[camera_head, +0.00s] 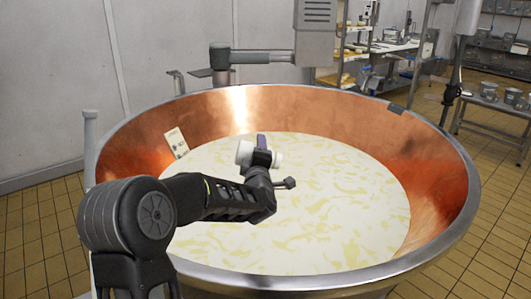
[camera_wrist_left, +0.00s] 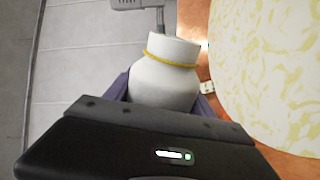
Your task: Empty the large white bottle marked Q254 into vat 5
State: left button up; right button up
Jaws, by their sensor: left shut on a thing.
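My left gripper (camera_head: 262,156) is shut on a white bottle (camera_head: 243,153) and holds it above the vat. In the left wrist view the bottle (camera_wrist_left: 165,80) sits between the purple fingers, with a yellow ring around its white top end. The bottle looks tipped well over on its side. No liquid is seen leaving it, and I cannot read a marking on it. The large copper vat (camera_head: 300,108) holds a pale, yellow-streaked liquid (camera_head: 330,200); I see no vat number. My right gripper is not in view.
A pale card (camera_head: 176,142) is on the vat's inner wall at the left. A grey machine arm (camera_head: 262,57) is beyond the far rim. Shelves and a bench (camera_head: 490,105) stand at the back right. Tiled floor (camera_head: 490,240) is clear at the right.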

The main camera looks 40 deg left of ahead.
pick_arm(q)
jog(key=shift+w+d, duration=0.1)
jog(key=shift+w, duration=0.1)
jog(key=shift+s, duration=0.1)
jog(key=n+b, duration=0.1)
jog(key=n, duration=0.3)
jog(key=shift+r, duration=0.1)
jog(key=n, duration=0.5)
jog(key=shift+d+r+n, duration=0.1)
jog(key=shift+r+n, duration=0.15)
jog(key=shift+n, duration=0.15)
jog(key=n, duration=0.5)
jog(key=shift+d+r+n, duration=0.1)
jog(key=shift+r+n, duration=0.2)
jog(key=n, duration=0.4)
jog(key=n+p, duration=0.1)
jog(key=shift+w+d+r+n, duration=0.15)
jog(key=shift+w+r+n, duration=0.1)
jog(key=shift+n, duration=0.15)
jog(key=shift+f, duration=0.1)
